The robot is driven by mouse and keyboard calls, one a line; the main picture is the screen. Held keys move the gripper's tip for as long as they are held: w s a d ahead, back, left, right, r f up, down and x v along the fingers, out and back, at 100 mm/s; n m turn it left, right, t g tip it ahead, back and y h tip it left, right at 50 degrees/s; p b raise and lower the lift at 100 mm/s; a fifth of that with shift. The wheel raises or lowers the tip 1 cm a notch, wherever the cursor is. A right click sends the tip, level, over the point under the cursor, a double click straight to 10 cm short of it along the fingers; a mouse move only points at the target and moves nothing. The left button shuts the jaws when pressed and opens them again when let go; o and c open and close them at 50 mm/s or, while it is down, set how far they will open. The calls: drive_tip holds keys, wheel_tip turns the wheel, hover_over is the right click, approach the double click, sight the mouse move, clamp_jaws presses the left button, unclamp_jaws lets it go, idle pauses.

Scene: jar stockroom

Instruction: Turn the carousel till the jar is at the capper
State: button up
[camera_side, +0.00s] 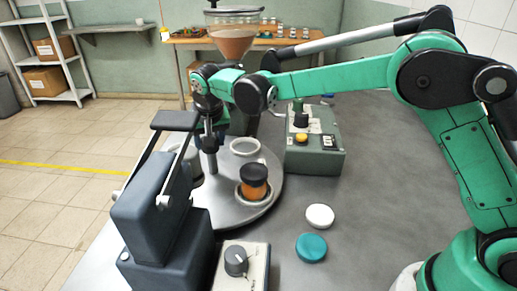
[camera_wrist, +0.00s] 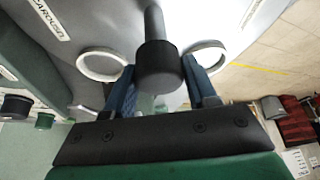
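The grey round carousel (camera_side: 222,214) has a label in the wrist view (camera_wrist: 62,30). The jar (camera_side: 254,182), with orange contents and a dark top, stands upright in a ring holder at the carousel's front right. A dark blue lever machine (camera_side: 152,222), which looks like the capper, stands at the front left, apart from the jar. My gripper (camera_side: 207,122) is over the carousel at its upright post. In the wrist view the post's black knob (camera_wrist: 160,72) lies between my two fingers (camera_wrist: 160,88). I cannot tell whether they press on it.
A hopper with brown contents (camera_side: 233,42) stands behind the carousel. A green control box (camera_side: 315,155) is right of it. A white disc (camera_side: 320,216) and a teal disc (camera_side: 311,247) lie front right. A dial box (camera_side: 240,265) is at the front. Empty ring holders (camera_side: 244,146) show on the carousel.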

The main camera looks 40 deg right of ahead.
drive_tip(key=o, duration=0.4)
drive_tip(key=n+y, duration=0.2)
drive_tip(key=n, duration=0.3)
drive_tip(key=shift+n, duration=0.3)
drive_tip(key=s+d+r+t, duration=0.1)
drive_tip(key=s+d+r, duration=0.3)
drive_tip(key=s+r, duration=0.4)
drive_tip(key=shift+m+t+h, duration=0.3)
drive_tip(key=shift+m+t, duration=0.5)
drive_tip(key=shift+m, duration=0.1)
drive_tip(key=shift+s+d+f, duration=0.6)
drive_tip(key=shift+s+d, duration=0.25)
drive_tip(key=shift+s, duration=1.4)
drive_tip(key=shift+s+d+f, duration=0.65)
drive_tip(key=shift+s+d, duration=0.25)
drive_tip(key=shift+s, duration=1.4)
drive_tip(key=shift+s+d+f, duration=0.6)
drive_tip(key=shift+s+d, duration=0.25)
drive_tip(key=shift+s, duration=1.4)
